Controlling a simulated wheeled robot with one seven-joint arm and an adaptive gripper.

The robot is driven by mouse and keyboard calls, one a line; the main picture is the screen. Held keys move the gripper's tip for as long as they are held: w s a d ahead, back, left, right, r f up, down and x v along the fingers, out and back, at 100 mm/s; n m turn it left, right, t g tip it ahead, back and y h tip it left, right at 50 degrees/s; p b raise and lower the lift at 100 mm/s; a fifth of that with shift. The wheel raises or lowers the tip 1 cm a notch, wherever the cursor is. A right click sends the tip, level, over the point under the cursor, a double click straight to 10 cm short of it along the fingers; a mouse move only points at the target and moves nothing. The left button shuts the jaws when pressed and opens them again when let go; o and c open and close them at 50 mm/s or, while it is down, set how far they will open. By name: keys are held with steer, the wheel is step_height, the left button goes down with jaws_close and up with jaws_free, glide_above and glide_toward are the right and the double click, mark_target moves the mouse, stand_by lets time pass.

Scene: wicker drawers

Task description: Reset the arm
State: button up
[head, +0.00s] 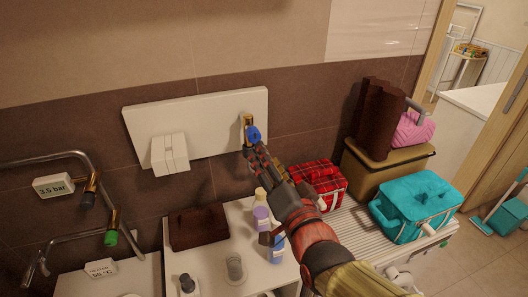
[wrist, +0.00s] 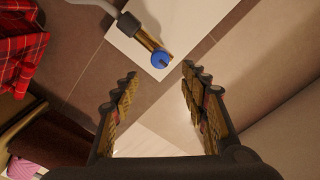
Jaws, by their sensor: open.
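My arm reaches up from the lower right in the head view. My gripper (head: 257,152) points at the wall, just below a blue round knob (head: 254,134) on a brass valve fitting (head: 247,121). In the wrist view my gripper (wrist: 158,72) is open, with its two padded fingers spread wide and nothing between them. The blue knob (wrist: 159,60) lies just beyond the fingertips, in line with the gap; I cannot tell exactly how far away it is.
A white wall panel (head: 215,125) is behind the valve. Bottles (head: 261,217) and a brown box (head: 198,226) stand on the white cabinet below. A red plaid bag (head: 318,182), a teal basket (head: 418,203) and a tan box (head: 388,168) crowd the right.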

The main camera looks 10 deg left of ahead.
steer(key=shift+s+d, duration=0.2)
steer(key=shift+s, duration=0.05)
stand_by(0.3)
steer(key=s+d+f+n+g+h, duration=0.1)
steer(key=s+d+f+g+h, duration=0.15)
steer(key=d, duration=0.65)
steer(key=s+d+f+n+g+h, duration=0.15)
steer(key=d+f+h, duration=0.25)
steer(key=d, duration=0.4)
steer(key=s+d+f+g+h, duration=0.1)
steer(key=s+d+f+g, duration=0.1)
steer(key=s+d, duration=0.4)
steer(key=s+d+f+g+h, duration=0.2)
steer(key=s+d+f+g, duration=0.1)
steer(key=s+d, duration=0.3)
steer(key=shift+s+f+g, duration=0.3)
steer(key=shift+s+f, duration=0.2)
steer(key=shift+s, duration=0.7)
steer(key=shift+d, duration=0.1)
steer(key=shift+c, duration=0.2)
